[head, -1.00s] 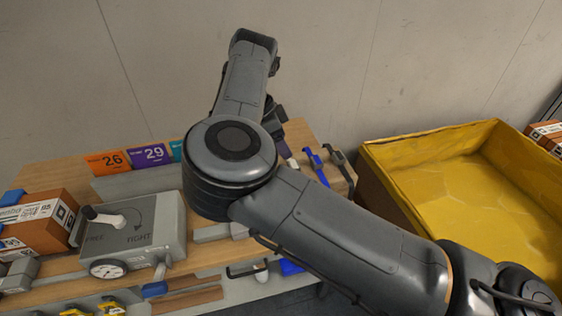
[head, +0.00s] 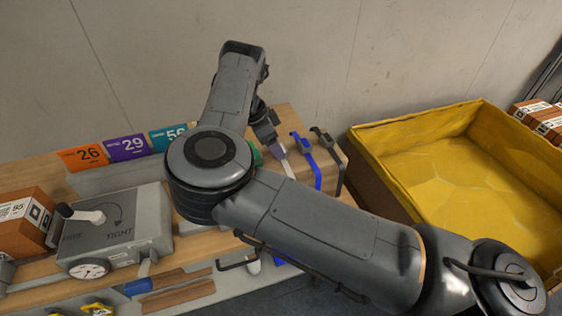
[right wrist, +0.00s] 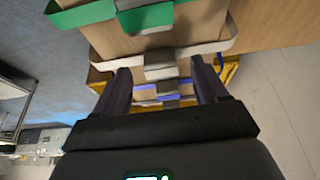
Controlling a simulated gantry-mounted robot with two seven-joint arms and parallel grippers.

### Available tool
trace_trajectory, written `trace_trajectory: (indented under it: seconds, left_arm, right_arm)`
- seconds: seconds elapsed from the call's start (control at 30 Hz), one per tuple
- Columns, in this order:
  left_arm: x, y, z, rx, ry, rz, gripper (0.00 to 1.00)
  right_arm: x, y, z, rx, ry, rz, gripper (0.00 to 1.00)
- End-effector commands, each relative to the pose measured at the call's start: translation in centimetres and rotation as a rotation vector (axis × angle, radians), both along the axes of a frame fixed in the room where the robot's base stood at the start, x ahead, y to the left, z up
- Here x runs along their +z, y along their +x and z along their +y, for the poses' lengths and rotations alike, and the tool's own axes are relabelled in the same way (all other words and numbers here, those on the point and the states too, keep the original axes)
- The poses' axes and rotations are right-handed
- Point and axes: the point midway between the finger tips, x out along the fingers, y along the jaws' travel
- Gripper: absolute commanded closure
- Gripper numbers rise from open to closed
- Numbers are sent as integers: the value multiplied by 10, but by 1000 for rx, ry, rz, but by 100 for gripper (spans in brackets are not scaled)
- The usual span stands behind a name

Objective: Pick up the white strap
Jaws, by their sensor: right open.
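The white strap (head: 287,167) hangs at the right end of the wooden shelf in the head view, left of a blue strap (head: 305,158). In the right wrist view the white strap (right wrist: 218,46) runs across the picture, with its grey buckle (right wrist: 160,68) between my fingertips. My right gripper (right wrist: 160,72) is open, with one dark finger on each side of the buckle; I cannot tell whether they touch the strap. In the head view the right gripper (head: 272,138) is partly hidden by my arm. My left gripper is not in view.
A green strap (right wrist: 183,16) lies on the other side of the white one. A black strap (head: 325,140) hangs beyond the blue one. A yellow-lined bin (head: 400,130) stands right of the shelf. A grey tensioning box (head: 130,215) stands left.

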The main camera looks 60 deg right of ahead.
Motion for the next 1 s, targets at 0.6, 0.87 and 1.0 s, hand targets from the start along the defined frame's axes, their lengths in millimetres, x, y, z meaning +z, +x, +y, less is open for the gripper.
trace_trajectory:
  seconds: [0.6, 0.87, 1.0]
  left_arm:
    - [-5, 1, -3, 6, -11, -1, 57]
    - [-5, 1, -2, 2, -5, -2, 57]
    - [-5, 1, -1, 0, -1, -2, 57]
  right_arm:
    - [-19, -6, -6, 0, 0, 0, 57]
    - [-19, -6, -6, 0, 0, 0, 97]
    - [-19, -6, -6, 0, 0, 0, 100]
